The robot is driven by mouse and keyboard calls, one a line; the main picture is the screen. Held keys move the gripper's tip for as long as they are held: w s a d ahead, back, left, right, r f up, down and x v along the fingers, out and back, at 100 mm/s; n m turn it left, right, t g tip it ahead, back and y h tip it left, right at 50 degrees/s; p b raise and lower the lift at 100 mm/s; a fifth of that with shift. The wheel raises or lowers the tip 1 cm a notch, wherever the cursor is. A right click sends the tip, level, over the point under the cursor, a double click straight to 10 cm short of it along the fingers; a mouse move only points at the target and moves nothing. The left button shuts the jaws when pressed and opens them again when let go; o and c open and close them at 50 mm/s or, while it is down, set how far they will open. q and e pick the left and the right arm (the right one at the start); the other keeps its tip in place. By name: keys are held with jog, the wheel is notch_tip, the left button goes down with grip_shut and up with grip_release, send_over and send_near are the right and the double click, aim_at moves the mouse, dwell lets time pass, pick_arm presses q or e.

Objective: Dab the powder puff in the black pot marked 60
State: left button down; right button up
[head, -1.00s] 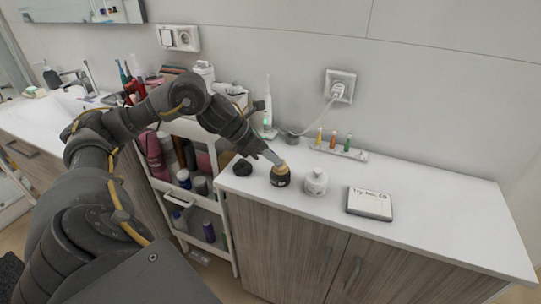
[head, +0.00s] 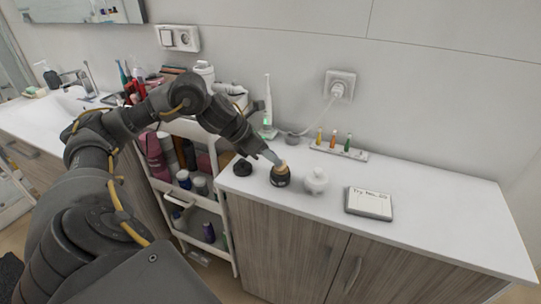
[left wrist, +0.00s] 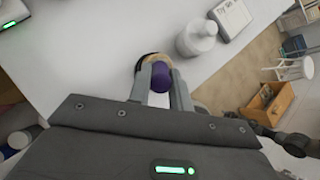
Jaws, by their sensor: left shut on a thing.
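A small round black pot (head: 281,180) stands on the white counter, with a pale marking on its side too small to read. My left gripper (head: 276,161) is right above the pot's mouth, pointing down at it. In the left wrist view the gripper (left wrist: 162,85) is shut on the purple handle of the powder puff (left wrist: 161,76). A tan round surface (left wrist: 148,68) shows around the handle; puff and pot contents are hard to tell apart. Whether the puff touches the powder is hidden.
A white lidded jar (head: 316,181) stands just right of the pot, and a small dark round object (head: 243,168) to its left. A note block (head: 369,203) lies further right. A rack with several coloured tubes (head: 338,150) is behind. The counter's right end is clear.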

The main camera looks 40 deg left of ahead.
pick_arm(q)
notch_tip(320, 180, up, 7)
jog(key=p, duration=0.6)
dwell(0.3)
jog(key=shift+f, duration=0.1)
dwell(0.6)
jog(key=shift+w+a, duration=0.1)
jog(key=shift+f, duration=0.3)
jog(key=s+d+f+m+g+h, duration=0.1)
jog(key=s+d+f, duration=0.1)
jog(key=d, duration=0.7)
jog(key=s+d+f+m, duration=0.2)
jog(key=d+f, duration=0.2)
jog(key=d, duration=0.6)
jog(key=shift+s+m+g+h, duration=0.2)
jog(key=shift+m+g+h, duration=0.1)
jog(key=shift+g+h, duration=0.1)
